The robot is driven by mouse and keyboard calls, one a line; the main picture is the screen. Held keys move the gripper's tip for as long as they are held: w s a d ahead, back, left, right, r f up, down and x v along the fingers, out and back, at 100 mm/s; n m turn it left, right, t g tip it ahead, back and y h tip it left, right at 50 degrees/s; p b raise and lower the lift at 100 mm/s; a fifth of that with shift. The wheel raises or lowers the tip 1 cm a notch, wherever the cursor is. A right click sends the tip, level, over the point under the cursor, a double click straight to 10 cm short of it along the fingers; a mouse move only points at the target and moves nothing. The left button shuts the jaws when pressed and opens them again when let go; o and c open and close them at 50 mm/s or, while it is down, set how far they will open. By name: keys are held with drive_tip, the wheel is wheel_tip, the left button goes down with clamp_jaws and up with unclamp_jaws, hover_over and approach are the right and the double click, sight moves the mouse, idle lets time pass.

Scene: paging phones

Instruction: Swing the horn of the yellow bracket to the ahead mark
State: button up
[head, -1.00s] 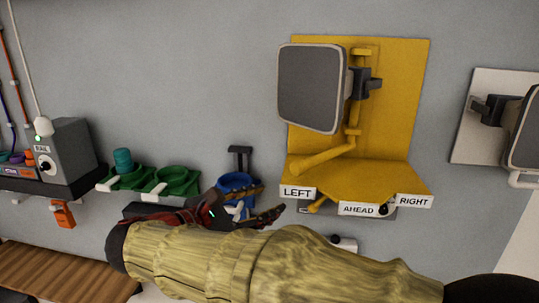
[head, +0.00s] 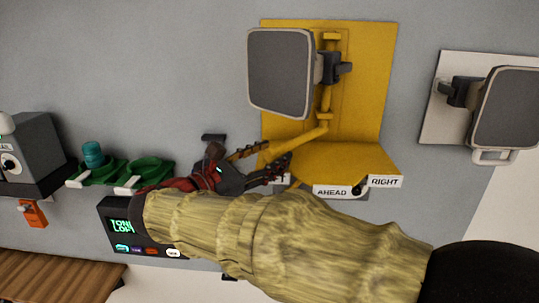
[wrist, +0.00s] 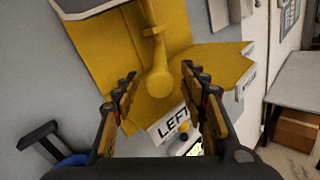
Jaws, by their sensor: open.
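The yellow bracket (head: 370,70) is on the wall in the head view. Its horn (head: 280,75), a dark grey square face with a pale rim, hangs on a yellow post. A yellow handle bar (head: 305,138) slopes from the post down to the left, towards the LEFT mark (wrist: 172,125). The AHEAD mark (head: 332,191) is at the shelf's front, right of the handle's end. My gripper (head: 276,153) is open at the handle's end. In the wrist view the bar's round end (wrist: 158,82) lies between the open fingers (wrist: 159,74); contact cannot be told.
The RIGHT mark (head: 384,182) is at the shelf's right. A second horn on a pale plate (head: 437,120) is further right. Green holders (head: 150,172) and a dark lit-display box (head: 117,222) are left, near my arm. Wall above my gripper is clear.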

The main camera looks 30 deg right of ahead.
drive_tip(key=c, duration=0.3)
drive_tip(key=c, duration=0.8)
clamp_jaws()
